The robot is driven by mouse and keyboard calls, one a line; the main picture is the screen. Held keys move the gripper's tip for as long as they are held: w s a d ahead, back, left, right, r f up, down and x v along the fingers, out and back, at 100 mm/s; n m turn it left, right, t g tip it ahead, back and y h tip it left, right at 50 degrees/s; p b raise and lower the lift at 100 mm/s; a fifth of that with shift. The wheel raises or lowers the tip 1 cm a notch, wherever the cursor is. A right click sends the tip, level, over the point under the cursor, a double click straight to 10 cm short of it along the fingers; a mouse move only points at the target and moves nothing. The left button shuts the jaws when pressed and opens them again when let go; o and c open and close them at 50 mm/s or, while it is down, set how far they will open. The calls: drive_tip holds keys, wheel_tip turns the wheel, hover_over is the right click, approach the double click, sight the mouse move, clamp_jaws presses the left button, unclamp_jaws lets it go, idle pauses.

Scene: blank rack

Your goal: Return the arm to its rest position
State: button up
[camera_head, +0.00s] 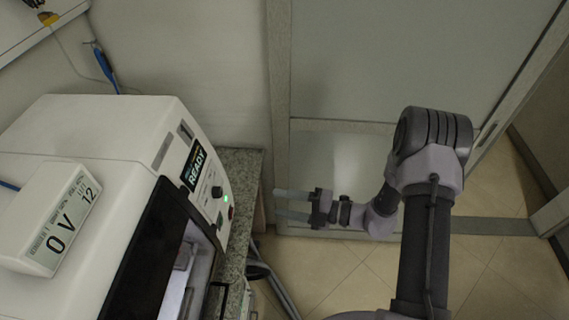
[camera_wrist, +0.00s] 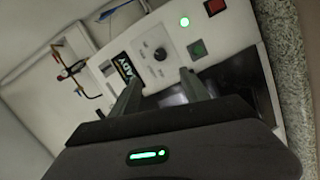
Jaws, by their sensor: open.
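My gripper (camera_head: 280,204) is out in front of the glazed partition, to the right of the white machine, with its two fingers pointing left. The fingers are apart and nothing shows between them. In the wrist view my gripper (camera_wrist: 160,88) points toward the machine's front panel, which has a dark knob and a lit green light. My arm runs from the lower right up to a bend and then left to the gripper.
The white machine (camera_head: 110,125) has a READY display and a dark front opening. It stands on a speckled counter (camera_head: 237,180). A voltage display box (camera_head: 62,218) sits at left. The partition (camera_head: 400,60) stands behind my arm.

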drive_tip(key=s+r+n+g+h+b, duration=0.25)
drive_tip(key=s+n+b, duration=0.3)
drive_tip(key=n, duration=0.45)
drive_tip(key=s+r+n+g+h+b, duration=0.2)
drive_tip(key=s+n+g+h+b, duration=0.25)
drive_tip(key=n, duration=0.45)
drive_tip(key=s+d+f+n+t+h+b, duration=0.1)
drive_tip(key=s+d+n+t+h+b, duration=0.6)
drive_tip(key=n+b, duration=0.5)
drive_tip(key=s+d+n+t, duration=0.1)
drive_tip(key=s+d+n, duration=0.1)
drive_tip(key=n, duration=0.5)
drive_tip(key=shift+s+d+f, duration=0.15)
drive_tip(key=shift+s+d, duration=0.05)
drive_tip(key=shift+d, duration=0.4)
